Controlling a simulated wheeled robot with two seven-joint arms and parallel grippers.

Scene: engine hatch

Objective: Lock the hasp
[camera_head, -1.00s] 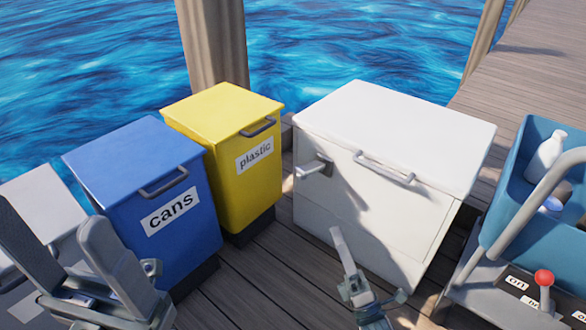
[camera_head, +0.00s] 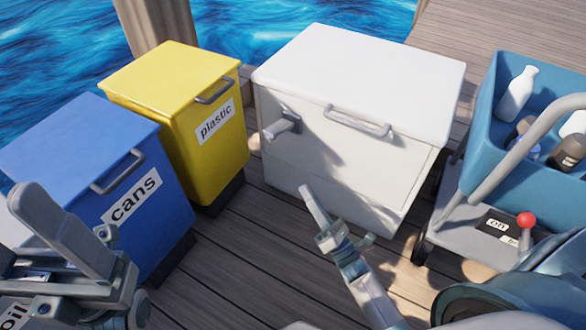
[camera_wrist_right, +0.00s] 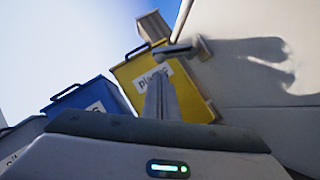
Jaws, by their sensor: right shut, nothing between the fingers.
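The hasp (camera_head: 282,125) is a small grey metal piece sticking out from the upper left of the white box's front. The white box (camera_head: 345,175) has its lid (camera_head: 365,75) down. In the right wrist view the hasp (camera_wrist_right: 185,49) is ahead, above the fingers. My right gripper (camera_head: 314,204) is shut and empty, in front of the box and below the hasp, apart from it in the wrist view. The right fingers also show in the right wrist view (camera_wrist_right: 160,98). My left gripper (camera_head: 65,235) is at the left, in front of the blue bin, with no object visible in it.
A blue "cans" bin (camera_head: 85,140) and a yellow "plastic" bin (camera_head: 170,80) stand left of the box. A teal cart (camera_head: 480,150) with bottles and a red-knobbed lever (camera_head: 526,220) stands to the right. Bare planks (camera_head: 235,265) lie in front; water is behind.

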